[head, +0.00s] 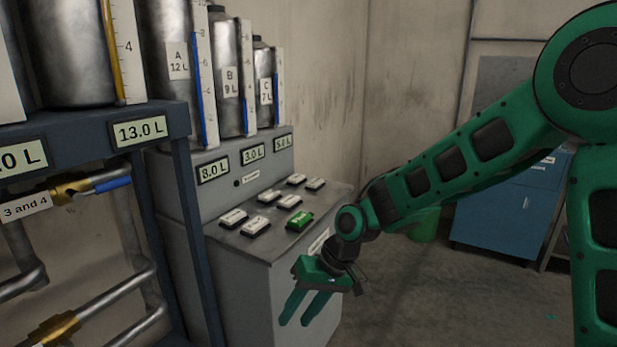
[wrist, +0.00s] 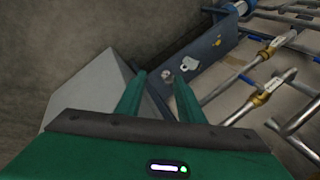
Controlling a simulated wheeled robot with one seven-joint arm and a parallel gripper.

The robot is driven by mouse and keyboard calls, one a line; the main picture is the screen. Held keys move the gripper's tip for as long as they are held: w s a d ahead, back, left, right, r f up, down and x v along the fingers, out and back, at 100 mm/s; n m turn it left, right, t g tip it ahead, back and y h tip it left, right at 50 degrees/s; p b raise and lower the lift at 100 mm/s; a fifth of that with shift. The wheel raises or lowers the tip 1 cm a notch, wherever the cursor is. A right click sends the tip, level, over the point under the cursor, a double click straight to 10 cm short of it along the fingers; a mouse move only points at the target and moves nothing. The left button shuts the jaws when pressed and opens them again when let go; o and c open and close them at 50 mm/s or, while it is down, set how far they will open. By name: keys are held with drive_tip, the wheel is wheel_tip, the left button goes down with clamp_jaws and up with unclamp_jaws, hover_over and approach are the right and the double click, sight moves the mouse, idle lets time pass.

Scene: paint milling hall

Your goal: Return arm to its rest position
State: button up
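My green arm reaches in from the right in the head view. My gripper (head: 301,309) hangs in front of the grey control console (head: 297,290), with its fingers pointing down and to the left. The two fingers stand apart with nothing between them. The wrist view also shows my gripper (wrist: 157,78) with a gap between the fingers. Whether the fingers touch the console front cannot be told from these frames.
The console has several white buttons and one green button (head: 299,220). Metal cans (head: 227,75) stand behind it. A shelf frame with pipes and brass valves (head: 70,188) is at left. A blue cabinet (head: 497,215) stands behind my arm. Floor right of the console is clear.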

drive_tip(key=s+d+r+m+t+h, duration=0.1)
drive_tip(key=d+r+m+h, duration=0.15)
drive_tip(key=d, duration=1.15)
drive_tip(key=s+d+r+m+h, duration=0.2)
drive_tip(key=d+r, duration=0.1)
drive_tip(key=d, duration=1)
drive_tip(key=s+d+r+m, duration=0.3)
drive_tip(key=s+d+m, duration=0.3)
drive_tip(key=s+d, duration=1)
drive_tip(key=s, duration=0.4)
drive_tip(key=shift+s+d+g+h, duration=0.15)
drive_tip(key=shift+d+g+h, duration=0.2)
drive_tip(key=shift+d+g, duration=0.05)
drive_tip(key=shift+c, duration=0.5)
